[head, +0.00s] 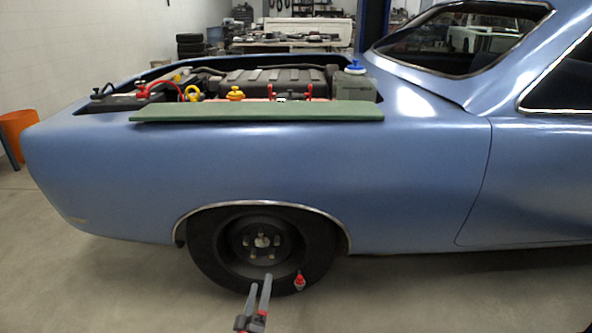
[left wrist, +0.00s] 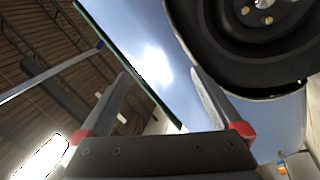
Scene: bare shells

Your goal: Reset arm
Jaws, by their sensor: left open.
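My left gripper (head: 260,283) is low in the head view, in front of the lower part of the car's front wheel. Its two grey fingers with red bases are spread apart with nothing between them. In the left wrist view the same gripper (left wrist: 158,75) is open and empty, with the wheel (left wrist: 262,45) beyond its right finger. The wheel also shows in the head view (head: 225,267). My right gripper is not in view.
A blue car (head: 400,165) fills the middle, its engine bay (head: 270,80) open. A green board (head: 255,112) lies along the fender edge. A small red object (head: 300,282) shows against the tyre. An orange bin (head: 18,128) stands left. Floor at lower left is clear.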

